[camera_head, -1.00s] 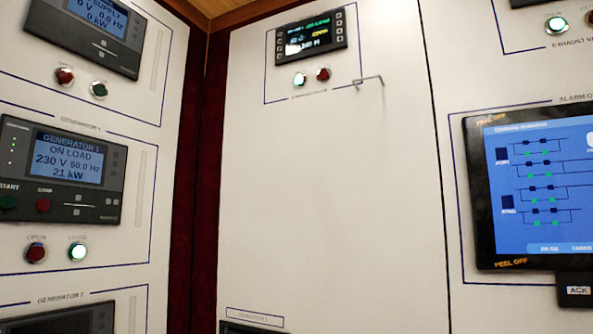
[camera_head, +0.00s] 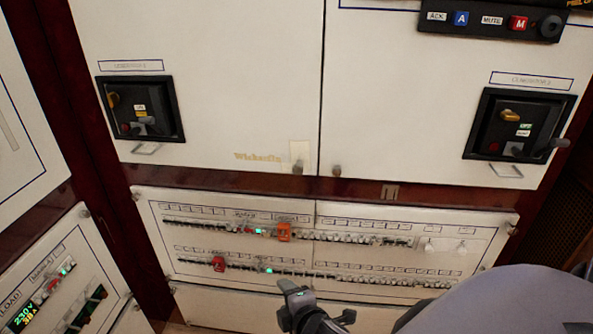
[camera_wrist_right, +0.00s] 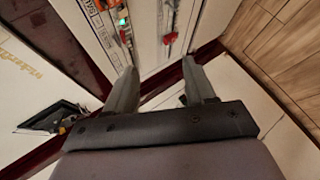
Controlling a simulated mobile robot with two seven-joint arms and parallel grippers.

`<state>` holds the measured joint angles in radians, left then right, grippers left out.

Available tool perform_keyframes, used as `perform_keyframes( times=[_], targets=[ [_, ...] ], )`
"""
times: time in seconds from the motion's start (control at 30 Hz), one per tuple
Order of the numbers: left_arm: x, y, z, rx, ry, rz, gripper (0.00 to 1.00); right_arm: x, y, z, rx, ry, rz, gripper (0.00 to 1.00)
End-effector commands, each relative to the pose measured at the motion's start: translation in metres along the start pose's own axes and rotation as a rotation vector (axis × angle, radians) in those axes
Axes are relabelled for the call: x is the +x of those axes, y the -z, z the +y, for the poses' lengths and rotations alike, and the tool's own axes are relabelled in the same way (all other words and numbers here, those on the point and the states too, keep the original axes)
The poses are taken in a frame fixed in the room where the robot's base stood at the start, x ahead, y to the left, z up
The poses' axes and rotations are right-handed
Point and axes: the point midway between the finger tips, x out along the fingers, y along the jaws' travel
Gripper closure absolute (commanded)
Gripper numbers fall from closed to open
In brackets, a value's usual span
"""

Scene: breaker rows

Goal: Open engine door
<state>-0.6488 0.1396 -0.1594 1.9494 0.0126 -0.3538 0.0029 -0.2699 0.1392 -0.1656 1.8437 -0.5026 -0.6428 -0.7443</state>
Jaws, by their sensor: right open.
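Two white cabinet doors fill the upper part of the head view, a left one (camera_head: 215,85) and a right one (camera_head: 415,70). They look closed, with a thin dark seam between them. Small knobs sit near their lower inner corners, one on the left door (camera_head: 297,168) and one on the right door (camera_head: 337,170). I cannot tell which one is the engine door. My right gripper (camera_head: 298,308) is at the bottom middle, below the doors and in front of the lower panel. In the right wrist view its fingers (camera_wrist_right: 161,88) are apart with nothing between them. My left gripper is not in view.
Below the doors is a breaker panel (camera_head: 440,285) with two rows of switches and orange and red clips. Black breaker units stand on the left door (camera_head: 140,108) and right door (camera_head: 519,125). Wood-look floor (camera_wrist_right: 285,45) shows in the wrist view.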

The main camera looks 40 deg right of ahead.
Motion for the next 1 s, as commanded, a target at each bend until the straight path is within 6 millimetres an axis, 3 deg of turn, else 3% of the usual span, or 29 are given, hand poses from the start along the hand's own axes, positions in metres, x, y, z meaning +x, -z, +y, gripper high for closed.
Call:
perform_keyframes(
  times=[0.03,0.2,0.3,0.43,0.53,0.67,1.0],
  targets=[
    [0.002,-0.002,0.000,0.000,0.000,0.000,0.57,0.012,-0.004,0.025,-0.147,-0.048,-0.054,0.46],
    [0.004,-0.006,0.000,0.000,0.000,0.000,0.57,0.031,-0.023,0.108,-0.639,-0.145,-0.307,0.46],
    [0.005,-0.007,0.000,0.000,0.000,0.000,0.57,0.031,-0.034,0.156,-0.876,-0.161,-0.478,0.46],
    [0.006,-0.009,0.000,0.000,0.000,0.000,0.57,0.024,-0.043,0.204,-1.089,-0.146,-0.669,0.46],
    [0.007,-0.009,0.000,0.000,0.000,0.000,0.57,0.017,-0.048,0.227,-1.182,-0.125,-0.765,0.46],
    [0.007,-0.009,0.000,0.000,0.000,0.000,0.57,0.015,-0.051,0.239,-1.232,-0.108,-0.819,0.46],
    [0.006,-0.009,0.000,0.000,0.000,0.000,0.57,0.045,-0.073,0.261,-1.236,-0.105,-0.822,0.46]
  ],
)
